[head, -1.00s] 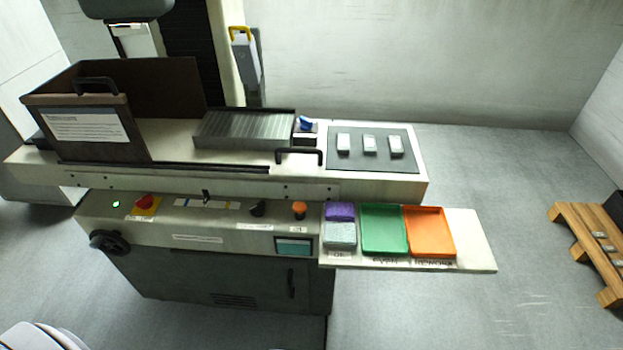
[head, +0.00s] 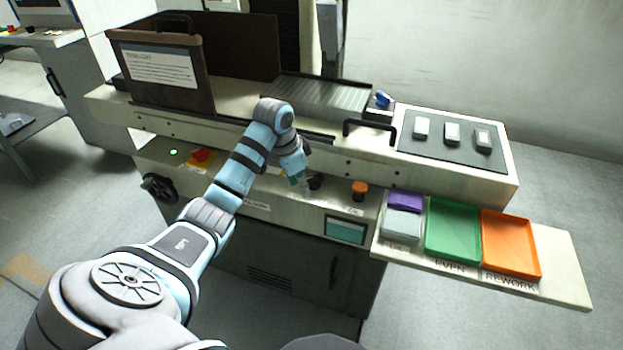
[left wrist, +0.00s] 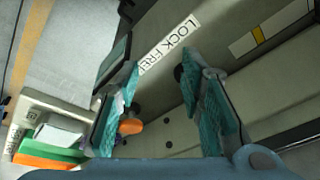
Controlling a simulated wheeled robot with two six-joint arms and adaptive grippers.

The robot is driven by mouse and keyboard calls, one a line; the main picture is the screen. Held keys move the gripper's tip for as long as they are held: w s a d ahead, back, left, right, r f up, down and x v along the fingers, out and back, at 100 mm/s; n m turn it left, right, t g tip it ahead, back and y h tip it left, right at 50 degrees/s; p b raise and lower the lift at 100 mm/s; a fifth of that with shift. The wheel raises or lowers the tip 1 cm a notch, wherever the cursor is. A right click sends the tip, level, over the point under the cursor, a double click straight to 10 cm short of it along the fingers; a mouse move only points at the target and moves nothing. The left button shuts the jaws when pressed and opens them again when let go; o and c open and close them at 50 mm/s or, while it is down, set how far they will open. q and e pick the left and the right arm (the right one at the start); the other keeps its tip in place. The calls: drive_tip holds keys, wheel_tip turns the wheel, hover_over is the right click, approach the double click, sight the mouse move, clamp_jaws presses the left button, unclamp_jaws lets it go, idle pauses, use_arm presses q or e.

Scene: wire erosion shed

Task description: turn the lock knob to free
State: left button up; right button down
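The black lock knob (head: 315,181) is on the machine's front panel, partly hidden by my left gripper (head: 301,182) in the head view. In the left wrist view the dark knob (left wrist: 179,73) shows between the fingers, close to the right-hand fingertip; I cannot tell whether they touch. My left gripper (left wrist: 160,70) is open, with teal pads apart and nothing held. A white label (left wrist: 168,45) reading "LOCK FREE", its end partly covered, lies beside the knob. The knob's pointing direction is unclear. My right gripper is out of view.
An orange button (head: 359,191) sits right of the knob, above a small screen (head: 345,230). A red switch (head: 202,155) is to the left. A black handle (head: 370,128) rises above the panel. Green (head: 453,231) and orange (head: 510,245) trays stand on the side shelf.

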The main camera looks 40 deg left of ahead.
sight(313, 177)
use_arm(q)
drive_tip(key=w+a+r+h, duration=0.15)
drive_tip(key=a+r, duration=0.25)
drive_tip(key=r, duration=0.5)
drive_tip(key=shift+t, duration=0.4)
drive_tip(key=b+x, duration=0.1)
drive_tip(key=x, duration=0.3)
drive_tip(key=b+x, duration=0.1)
drive_tip(key=x, duration=0.4)
drive_tip(key=b+x, duration=0.1)
drive_tip(key=x, duration=0.3)
drive_tip(key=shift+w+a+f+b, duration=0.1)
drive_tip(key=shift+w+f+b, duration=0.2)
drive_tip(key=shift+w, duration=0.2)
drive_tip(key=shift+c, duration=0.2)
clamp_jaws()
